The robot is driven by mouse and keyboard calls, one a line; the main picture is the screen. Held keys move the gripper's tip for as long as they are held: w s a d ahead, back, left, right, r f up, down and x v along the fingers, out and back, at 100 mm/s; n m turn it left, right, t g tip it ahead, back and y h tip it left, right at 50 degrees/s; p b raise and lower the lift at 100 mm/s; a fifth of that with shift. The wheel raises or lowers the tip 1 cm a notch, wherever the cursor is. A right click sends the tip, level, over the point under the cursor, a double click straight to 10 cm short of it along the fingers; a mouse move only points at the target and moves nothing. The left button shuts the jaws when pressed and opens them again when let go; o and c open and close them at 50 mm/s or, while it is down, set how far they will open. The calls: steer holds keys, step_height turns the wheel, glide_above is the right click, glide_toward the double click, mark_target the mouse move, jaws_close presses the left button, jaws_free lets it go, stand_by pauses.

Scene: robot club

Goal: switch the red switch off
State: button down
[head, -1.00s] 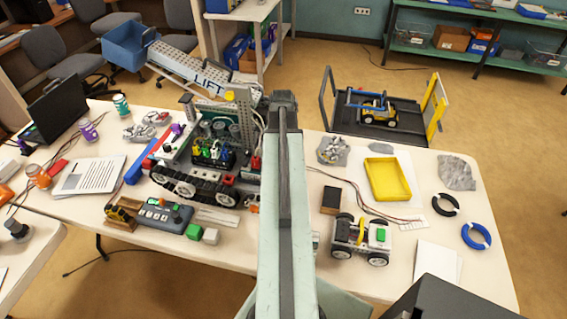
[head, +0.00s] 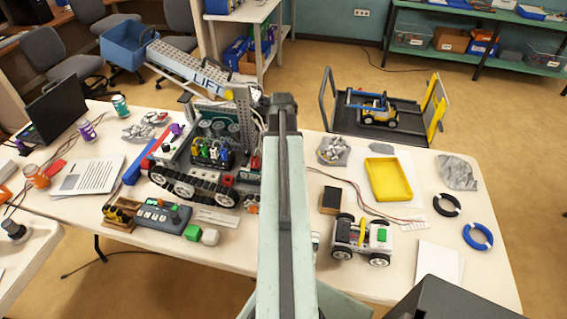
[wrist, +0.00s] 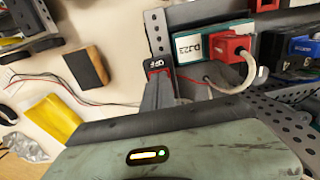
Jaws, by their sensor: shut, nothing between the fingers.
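The red switch (wrist: 156,64) shows in the wrist view as a small dark housing with red on it and an "OFF" marking, on a grey perforated metal strip. My gripper (wrist: 159,82) is shut and empty, its tips right at the near edge of the switch. The fingers cover part of the switch, so I cannot tell whether they touch it or which way it is set. In the head view my arm hides the gripper and the switch, beside the large tracked robot (head: 203,187).
Next to the switch are a teal battery pack (wrist: 190,43) labelled DJ23, its red plug (wrist: 231,45) and a pale cable. A dark block (wrist: 85,66) and thin wires lie left of it. A wheeled vehicle (head: 360,240) and yellow tray (head: 388,179) stand right of my arm.

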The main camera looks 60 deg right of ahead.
step_height(320, 180, up, 7)
steer(key=p, duration=0.7)
steer(key=w+a+f+n+b, duration=0.1)
steer(key=w+a+n, duration=0.5)
steer(key=w+a, duration=1.45)
steer(key=w+a+n, duration=0.1)
steer(key=a+n, duration=0.7)
steer(key=a, duration=2.1)
steer(key=shift+a+f+b, duration=0.2)
steer(key=shift+f+b, duration=0.15)
